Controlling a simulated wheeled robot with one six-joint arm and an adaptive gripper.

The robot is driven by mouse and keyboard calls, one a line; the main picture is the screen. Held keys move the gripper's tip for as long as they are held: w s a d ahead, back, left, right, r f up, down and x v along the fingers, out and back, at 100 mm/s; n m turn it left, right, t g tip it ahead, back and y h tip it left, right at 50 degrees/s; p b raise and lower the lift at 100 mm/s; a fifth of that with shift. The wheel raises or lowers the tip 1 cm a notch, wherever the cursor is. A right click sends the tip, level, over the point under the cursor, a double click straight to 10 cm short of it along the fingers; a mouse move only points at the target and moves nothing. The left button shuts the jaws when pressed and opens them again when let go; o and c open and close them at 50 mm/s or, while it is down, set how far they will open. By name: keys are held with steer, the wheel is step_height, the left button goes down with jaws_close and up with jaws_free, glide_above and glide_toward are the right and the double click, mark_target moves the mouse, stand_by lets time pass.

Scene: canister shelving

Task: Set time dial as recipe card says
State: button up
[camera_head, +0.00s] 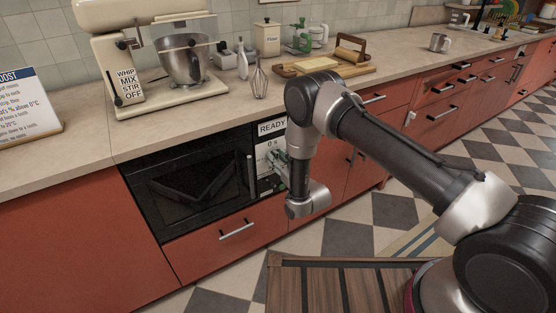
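A built-in black oven (190,187) sits under the counter. Its control panel (264,150) at the right reads "READY" with "0 s" below. My gripper (274,165) is in front of this panel, partly behind my wrist. Its fingertips are small here, so I cannot tell whether they are open, shut or touching a dial. The dials are mostly hidden by my gripper and arm. The recipe card (25,104) stands on the counter at the far left, cut off by the picture edge. Its heading ends in "OOST"; its small lines are only partly readable.
A cream stand mixer (120,60) with a steel bowl (185,60) stands on the counter above the oven. A whisk (259,80), a flour canister (268,38) and a wooden board (330,68) are to its right. A drawer (225,232) is below the oven. A slatted wooden surface (330,288) is in front.

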jaws_close()
steer(key=shift+m, duration=0.4)
steer(key=m, duration=0.3)
steer(key=shift+d+m, duration=0.1)
steer(key=shift+m, duration=0.2)
steer(key=m, duration=0.4)
steer(key=shift+w+m, duration=0.1)
steer(key=shift+m, duration=0.2)
steer(key=shift+w+d+f+m, duration=0.1)
steer(key=shift+f+m, duration=0.05)
steer(key=shift+m, duration=2.05)
steer(key=shift+d+f+m, duration=0.1)
steer(key=shift+m, duration=2.1)
